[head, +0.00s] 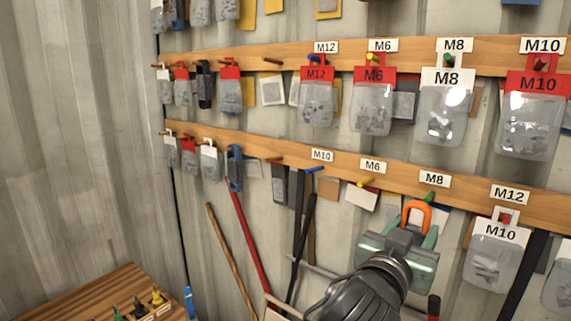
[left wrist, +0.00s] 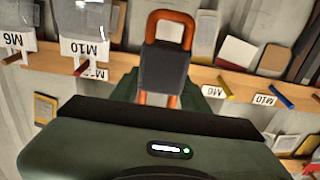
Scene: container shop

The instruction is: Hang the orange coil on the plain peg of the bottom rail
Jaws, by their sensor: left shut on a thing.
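The orange coil (head: 417,211) is an upright loop in the jaws of my left gripper (head: 412,232), its top sticking out above them. In the head view it shows just below the green peg (head: 428,195) under the M8 label; whether it touches that peg I cannot tell. In the left wrist view, the coil (left wrist: 172,22) shows around a dark block, with the bottom rail (left wrist: 122,70) behind. The bottom rail (head: 330,158) has a plain brown peg (head: 275,159) left of the blue peg (head: 315,169); it looks empty. My right gripper is out of view.
A yellow peg (head: 366,182) lies between the blue and green pegs. A white M10 bag (head: 493,255) hangs on the red peg at right. A blue-topped tool (head: 234,168) and long handles hang at left. A wooden table (head: 95,300) stands at lower left.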

